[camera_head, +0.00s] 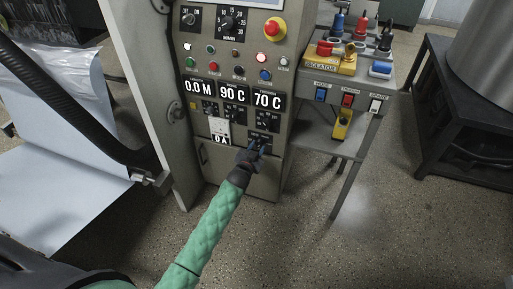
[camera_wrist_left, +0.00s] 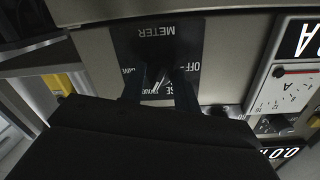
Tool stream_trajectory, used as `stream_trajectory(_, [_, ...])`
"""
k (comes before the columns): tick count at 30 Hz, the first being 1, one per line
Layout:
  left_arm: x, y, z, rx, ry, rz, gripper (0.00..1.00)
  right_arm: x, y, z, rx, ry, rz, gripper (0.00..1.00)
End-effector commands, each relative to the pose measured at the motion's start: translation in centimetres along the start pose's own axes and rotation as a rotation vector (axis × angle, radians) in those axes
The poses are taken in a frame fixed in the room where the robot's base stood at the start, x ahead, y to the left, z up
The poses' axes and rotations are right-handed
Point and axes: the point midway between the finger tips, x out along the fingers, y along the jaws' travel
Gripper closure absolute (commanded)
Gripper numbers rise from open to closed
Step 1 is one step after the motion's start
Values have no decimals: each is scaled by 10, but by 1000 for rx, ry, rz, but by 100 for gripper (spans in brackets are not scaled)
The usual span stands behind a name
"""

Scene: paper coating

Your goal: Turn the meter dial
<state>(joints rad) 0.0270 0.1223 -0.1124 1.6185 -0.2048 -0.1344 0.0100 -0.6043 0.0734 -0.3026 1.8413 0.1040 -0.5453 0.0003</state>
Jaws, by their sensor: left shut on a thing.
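The meter dial is on a dark plate (camera_head: 263,136) low on the grey control panel. My left gripper (camera_head: 256,148) reaches up to it from the front and covers most of the knob. In the left wrist view the plate (camera_wrist_left: 133,42) appears upside down, with METER and OFF readable. The black dial knob (camera_wrist_left: 158,72) sits between the dark fingers of my left gripper (camera_wrist_left: 160,88), which are shut on it. A white pointer mark shows near the fingertips; its exact setting is hard to read. My right gripper is not in view.
The control panel (camera_head: 180,125) also carries readouts, several buttons, other dials and a red emergency stop (camera_head: 275,28). A side table (camera_head: 318,140) with isolator and coloured switches stands to the right. A paper sheet (camera_head: 60,150) hangs at left. The floor (camera_head: 330,245) in front is clear.

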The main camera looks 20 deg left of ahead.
Motion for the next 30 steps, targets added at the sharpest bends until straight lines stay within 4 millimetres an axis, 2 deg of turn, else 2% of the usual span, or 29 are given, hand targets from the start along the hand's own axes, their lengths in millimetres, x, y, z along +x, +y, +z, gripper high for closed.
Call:
stream_trajectory(12, [0,0,-1,8,1,-1,92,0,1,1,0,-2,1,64])
stream_trajectory(13, [0,0,-1,8,1,-1,65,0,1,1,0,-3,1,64])
stream_trajectory(16, [0,0,0,8,1,-1,47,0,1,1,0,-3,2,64])
stream_trajectory(25, [-1,0,0,7,0,0,47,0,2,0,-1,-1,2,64])
stream_trajectory(30, [-14,0,0,8,-1,0,47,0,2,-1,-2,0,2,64])
